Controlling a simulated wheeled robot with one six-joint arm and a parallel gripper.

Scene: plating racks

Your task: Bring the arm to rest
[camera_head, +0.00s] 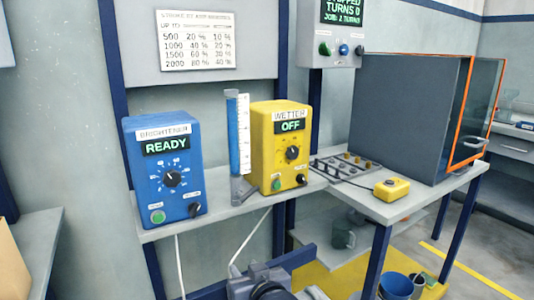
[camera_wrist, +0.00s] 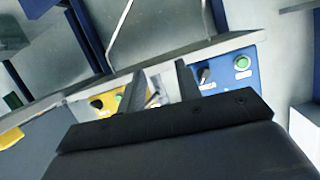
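My gripper (camera_wrist: 160,68) shows in the wrist view as two dark fingers standing apart, with no object seen between them. Past the fingers, the blue brightener box (camera_wrist: 225,68) and the yellow wetter box (camera_wrist: 104,103) appear upside down. In the head view, a dark part of my arm (camera_head: 262,284) shows at the bottom edge, below and in front of the shelf. The fingertips cannot be made out there.
The brightener box (camera_head: 168,190) reads READY; the yellow wetter box (camera_head: 268,165) reads OFF. Both stand on a grey shelf (camera_head: 222,216) with a clear measuring column (camera_head: 238,135) between them. A dark cabinet (camera_head: 400,115) and yellow button box (camera_head: 391,189) are right.

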